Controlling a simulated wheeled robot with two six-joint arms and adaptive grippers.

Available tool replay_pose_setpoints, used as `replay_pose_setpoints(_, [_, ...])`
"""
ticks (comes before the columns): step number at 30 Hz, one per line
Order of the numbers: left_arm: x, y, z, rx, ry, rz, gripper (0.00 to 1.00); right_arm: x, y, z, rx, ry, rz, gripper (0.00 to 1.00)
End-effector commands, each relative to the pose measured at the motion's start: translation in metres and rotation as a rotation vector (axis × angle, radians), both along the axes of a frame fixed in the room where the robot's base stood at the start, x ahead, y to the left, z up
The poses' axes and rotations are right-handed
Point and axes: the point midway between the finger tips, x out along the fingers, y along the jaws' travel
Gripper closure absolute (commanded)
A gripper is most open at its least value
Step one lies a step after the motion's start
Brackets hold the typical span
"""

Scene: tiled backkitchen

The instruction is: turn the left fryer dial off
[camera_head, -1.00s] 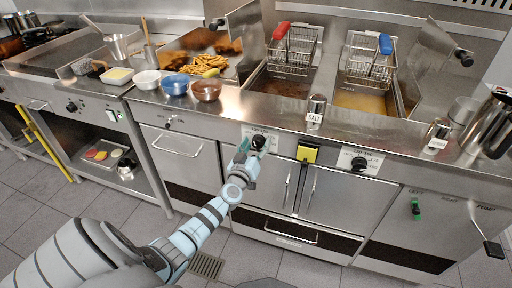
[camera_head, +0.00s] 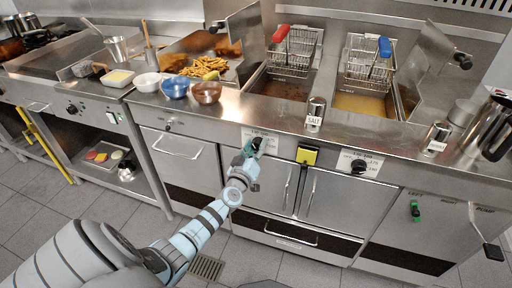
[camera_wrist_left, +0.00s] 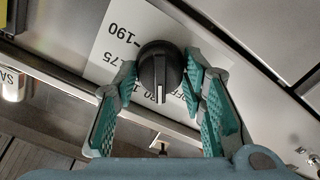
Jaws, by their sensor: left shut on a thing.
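The left fryer dial (camera_head: 257,143) is a black round knob on a white printed label on the steel front, below the red-handled basket. In the left wrist view the dial (camera_wrist_left: 160,66) sits between the two green fingers, its white pointer line toward the bottom of the picture. My left gripper (camera_head: 251,149) is shut on the dial, with a finger (camera_wrist_left: 122,82) on each side. The fingers and the knob hide part of the label (camera_wrist_left: 128,38), where 175 and 190 can be read. My right gripper is not in view.
A second black dial (camera_head: 358,166) is on the front to the right, past a yellow-and-black box (camera_head: 307,155). Salt (camera_head: 315,113) and pepper (camera_head: 437,138) shakers and several bowls (camera_head: 175,86) stand on the counter edge above. The floor in front is clear.

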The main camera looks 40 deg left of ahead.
Motion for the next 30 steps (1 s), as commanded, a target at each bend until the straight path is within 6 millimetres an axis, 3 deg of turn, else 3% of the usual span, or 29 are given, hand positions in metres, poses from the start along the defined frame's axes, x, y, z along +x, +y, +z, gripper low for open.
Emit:
replay_pose_setpoints(16, [-0.0005, 0.0008, -0.0016, -0.38, -0.131, 0.0, 0.9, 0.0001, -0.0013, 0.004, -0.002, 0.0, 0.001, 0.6])
replay_pose_setpoints(30, [-0.0006, 0.0009, -0.0022, -0.48, -0.165, 0.0, 0.9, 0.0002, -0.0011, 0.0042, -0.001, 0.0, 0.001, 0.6])
